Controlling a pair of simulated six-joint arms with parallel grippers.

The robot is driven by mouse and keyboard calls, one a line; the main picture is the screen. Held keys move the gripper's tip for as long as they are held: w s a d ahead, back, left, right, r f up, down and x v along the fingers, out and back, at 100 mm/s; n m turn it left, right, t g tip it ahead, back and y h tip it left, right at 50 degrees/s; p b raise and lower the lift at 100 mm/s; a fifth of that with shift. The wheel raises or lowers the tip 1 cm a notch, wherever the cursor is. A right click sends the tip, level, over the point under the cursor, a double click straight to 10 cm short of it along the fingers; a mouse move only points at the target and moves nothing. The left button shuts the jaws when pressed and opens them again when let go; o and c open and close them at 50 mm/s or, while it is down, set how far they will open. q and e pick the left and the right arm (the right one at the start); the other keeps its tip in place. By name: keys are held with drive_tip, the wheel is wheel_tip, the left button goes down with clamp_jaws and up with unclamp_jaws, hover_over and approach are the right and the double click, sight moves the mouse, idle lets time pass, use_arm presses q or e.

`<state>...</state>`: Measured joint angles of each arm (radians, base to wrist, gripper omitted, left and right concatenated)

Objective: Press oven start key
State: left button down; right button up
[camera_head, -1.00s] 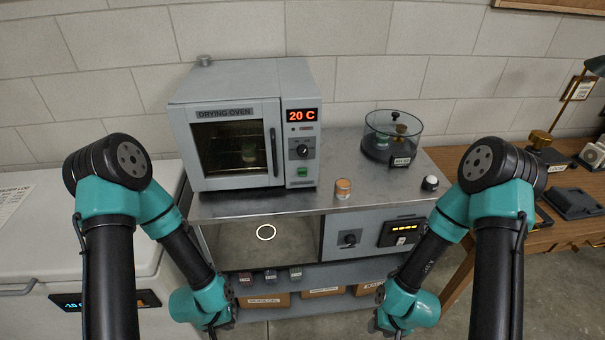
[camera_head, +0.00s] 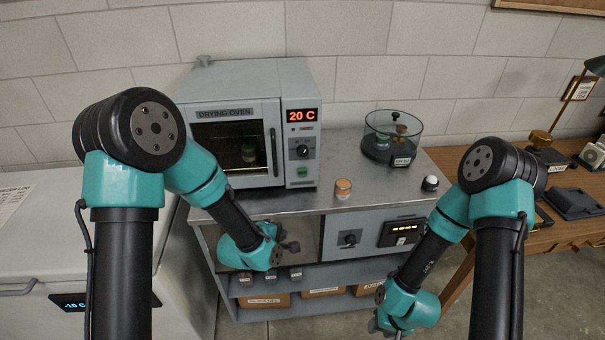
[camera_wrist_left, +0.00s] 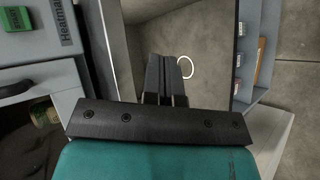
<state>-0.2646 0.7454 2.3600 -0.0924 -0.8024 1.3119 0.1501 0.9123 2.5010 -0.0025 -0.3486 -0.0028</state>
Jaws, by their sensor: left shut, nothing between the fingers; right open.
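The drying oven (camera_head: 229,115) stands on the steel bench top with its door shut and its display reading 20 C. Its green key (camera_head: 302,171), likely the start key, is low on the right-hand panel under a black knob (camera_head: 302,151). The green key also shows at the upper left of the left wrist view (camera_wrist_left: 17,20). My left gripper (camera_head: 292,247) is shut and empty, in front of the bench below the oven. Its closed fingers show in the left wrist view (camera_wrist_left: 166,72), apart from the key. My right gripper (camera_head: 386,328) is open, low at the picture's bottom, partly cut off.
An orange-lidded jar (camera_head: 343,189), a white-topped item (camera_head: 430,184) and a glass desiccator (camera_head: 391,137) stand on the bench top (camera_head: 365,180). A control panel (camera_head: 350,237) with a knob is below. A white chest (camera_head: 60,230) is left, a wooden desk (camera_head: 560,230) right.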

use_arm(q)
drive_tip(key=w+d+r+n+t+h, duration=0.2)
drive_tip(key=d+r+n, duration=0.2)
drive_tip(key=d+r, duration=0.4)
wheel_tip(320, 180, up, 3)
drive_tip(key=shift+w+d+r+t+h, duration=0.2)
drive_tip(key=shift+w+t+h, duration=0.05)
drive_tip(key=shift+t+h, duration=0.15)
drive_tip(key=shift+w, duration=0.1)
drive_tip(key=shift+w+a, duration=0.2)
drive_tip(key=shift+w, duration=1.2)
drive_tip(key=shift+w+a, duration=0.2)
drive_tip(key=shift+w, duration=1.25)
drive_tip(key=shift+w+a, duration=0.2)
drive_tip(key=shift+w, duration=1.2)
drive_tip(key=shift+w+a, duration=0.1)
drive_tip(key=shift+w, duration=0.75)
drive_tip(key=shift+s, duration=0.85)
drive_tip(key=shift+s+d, duration=0.25)
drive_tip(key=shift+s, duration=1)
drive_tip(key=shift+s+d, duration=0.2)
drive_tip(key=shift+s, duration=1.05)
